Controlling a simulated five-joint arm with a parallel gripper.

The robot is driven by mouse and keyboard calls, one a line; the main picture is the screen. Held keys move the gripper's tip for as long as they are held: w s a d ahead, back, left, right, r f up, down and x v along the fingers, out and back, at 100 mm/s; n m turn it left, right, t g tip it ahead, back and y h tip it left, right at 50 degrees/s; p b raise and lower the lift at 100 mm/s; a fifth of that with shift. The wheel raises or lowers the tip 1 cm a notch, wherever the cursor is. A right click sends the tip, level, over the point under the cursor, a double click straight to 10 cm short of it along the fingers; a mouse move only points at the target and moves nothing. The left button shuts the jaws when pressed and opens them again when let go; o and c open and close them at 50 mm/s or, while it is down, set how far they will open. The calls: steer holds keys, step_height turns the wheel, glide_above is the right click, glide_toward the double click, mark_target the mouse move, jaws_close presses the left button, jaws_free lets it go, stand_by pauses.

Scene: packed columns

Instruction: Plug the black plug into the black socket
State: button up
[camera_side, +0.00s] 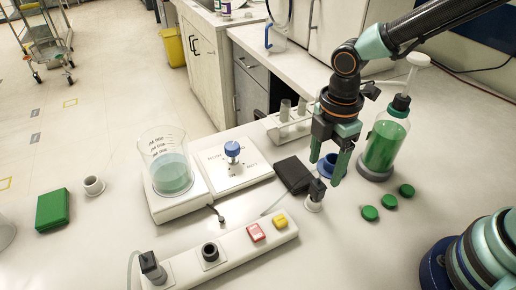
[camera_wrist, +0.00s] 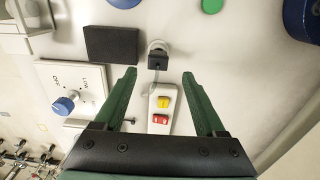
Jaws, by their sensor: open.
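The black plug (camera_side: 317,189) stands upright on a small white round holder (camera_side: 313,206), with a thin cable running left. In the wrist view the plug (camera_wrist: 157,62) lies just past and between the fingertips. My gripper (camera_side: 328,168) is open and empty, pointing down close above the plug; its fingers also show in the wrist view (camera_wrist: 159,75). The black socket (camera_side: 209,252) is a dark round opening in the white power strip (camera_side: 232,252), left of the gripper. The socket is hidden behind my gripper in the wrist view.
A dark plug (camera_side: 150,265) sits at the strip's left end, and red (camera_side: 256,232) and yellow (camera_side: 280,220) switches at its right. A black block (camera_side: 293,174), a stirrer plate with a beaker (camera_side: 168,170), and a green-filled bottle (camera_side: 384,145) stand nearby. Green caps (camera_side: 389,201) lie right.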

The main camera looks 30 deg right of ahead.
mark_target(319, 183)
steer(key=shift+w+f, duration=0.15)
steer(key=shift+f, duration=3.6)
jaws_close()
